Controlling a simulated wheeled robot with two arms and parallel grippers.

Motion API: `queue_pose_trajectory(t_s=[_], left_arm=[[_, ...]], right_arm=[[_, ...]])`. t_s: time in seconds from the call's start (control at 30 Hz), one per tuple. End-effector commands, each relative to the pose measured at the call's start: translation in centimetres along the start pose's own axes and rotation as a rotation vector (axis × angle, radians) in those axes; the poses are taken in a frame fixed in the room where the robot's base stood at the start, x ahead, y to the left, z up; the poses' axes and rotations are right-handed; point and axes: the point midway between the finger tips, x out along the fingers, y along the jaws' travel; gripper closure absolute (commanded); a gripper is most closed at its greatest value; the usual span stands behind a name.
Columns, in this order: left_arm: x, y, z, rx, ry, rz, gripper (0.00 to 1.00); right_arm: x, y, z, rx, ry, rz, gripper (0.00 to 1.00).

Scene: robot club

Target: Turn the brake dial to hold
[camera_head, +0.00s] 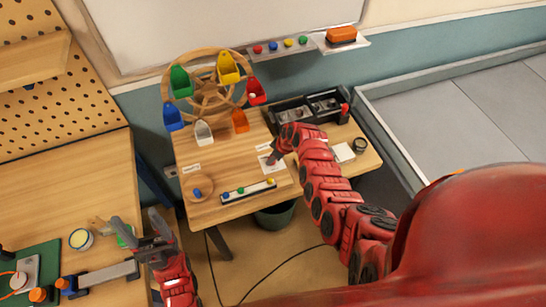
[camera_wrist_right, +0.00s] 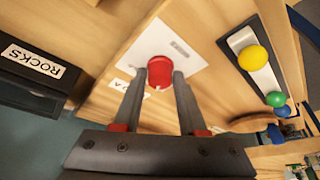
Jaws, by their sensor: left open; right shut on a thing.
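The brake dial is a round red knob (camera_wrist_right: 160,68) on a white square plate (camera_wrist_right: 188,54) in the right wrist view. The plate also shows in the head view (camera_head: 264,161), on the small wooden table, where my gripper largely covers the knob. My right gripper (camera_wrist_right: 161,84) is shut on the red knob, with one finger on each side of it. A small pale mark shows at the knob's edge between the fingers; the printing on the plate is too faint to read. My left gripper (camera_head: 138,235) is open and empty near the left workbench.
A wooden wheel with coloured buckets (camera_head: 212,90) stands behind the plate. A strip with coloured balls (camera_head: 248,191) lies in front.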

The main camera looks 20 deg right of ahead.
Motion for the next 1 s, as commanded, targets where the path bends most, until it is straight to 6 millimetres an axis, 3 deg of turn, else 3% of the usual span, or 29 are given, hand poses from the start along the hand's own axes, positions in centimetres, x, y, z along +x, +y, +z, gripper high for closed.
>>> queue_pose_trajectory(t_s=[0.47, 1.0], left_arm=[[-1.9, 0.1, 0.3, 0.000, 0.000, 0.000, 0.35], [-7.8, 0.4, 1.3, 0.000, 0.000, 0.000, 0.35]], right_arm=[[0.5, -0.4, 0.0, 0.392, 0.000, 0.165, 1.00], [0.8, -0.6, -0.1, 0.829, 0.002, 0.344, 1.00]])
